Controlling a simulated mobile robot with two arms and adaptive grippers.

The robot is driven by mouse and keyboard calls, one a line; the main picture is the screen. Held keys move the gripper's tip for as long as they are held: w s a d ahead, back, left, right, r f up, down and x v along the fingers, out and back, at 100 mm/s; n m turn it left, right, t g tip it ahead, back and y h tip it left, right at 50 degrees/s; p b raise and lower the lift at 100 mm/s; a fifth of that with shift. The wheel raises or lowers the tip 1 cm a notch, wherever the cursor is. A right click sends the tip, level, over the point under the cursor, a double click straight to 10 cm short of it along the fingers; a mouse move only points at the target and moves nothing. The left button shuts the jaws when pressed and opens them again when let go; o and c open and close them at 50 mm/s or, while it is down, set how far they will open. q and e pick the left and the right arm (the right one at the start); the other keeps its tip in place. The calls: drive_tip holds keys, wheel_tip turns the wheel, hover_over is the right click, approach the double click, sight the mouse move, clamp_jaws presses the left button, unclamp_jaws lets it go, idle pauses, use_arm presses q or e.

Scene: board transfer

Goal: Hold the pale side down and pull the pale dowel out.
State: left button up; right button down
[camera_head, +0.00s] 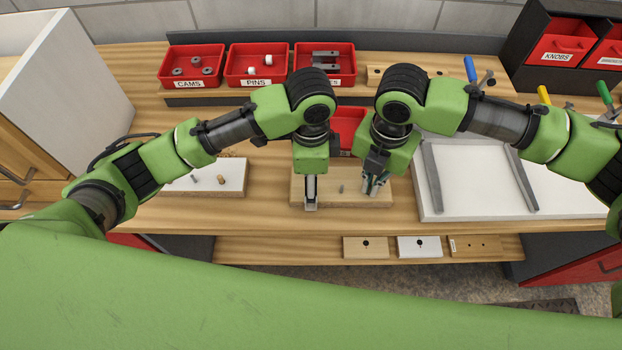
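A pale wooden board, the pale side (330,199), lies flat near the front of the bench, in the middle. A small grey pin (341,188) stands up from it, between my two grippers. My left gripper (311,203) points straight down at the board's left part, its narrow fingers together; it looks in contact, but I cannot be sure. My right gripper (373,189) is tilted over the board's right part, with its fingertips low at the surface. The fingers hide whatever is between them, so I cannot tell whether a dowel is there.
A white board (230,180) with a grey pin and a wooden dowel (221,180) lies at left. A white panel with grey rails (480,180) fills the right. Red bins (191,85) line the back. Several small sample boards (419,247) sit on the lower front shelf.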

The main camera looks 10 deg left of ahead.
sight(371, 186)
drive_tip(key=shift+r, duration=0.25)
drive_tip(key=shift+r, duration=1)
drive_tip(key=shift+r, duration=0.45)
drive_tip(key=shift+r, duration=2.4)
drive_tip(key=w+a, duration=0.3)
drive_tip(key=w, duration=0.3)
drive_tip(key=w+a, duration=0.3)
drive_tip(key=w, duration=0.4)
drive_tip(key=shift+w, duration=0.3)
drive_tip(key=shift+d+f, duration=0.1)
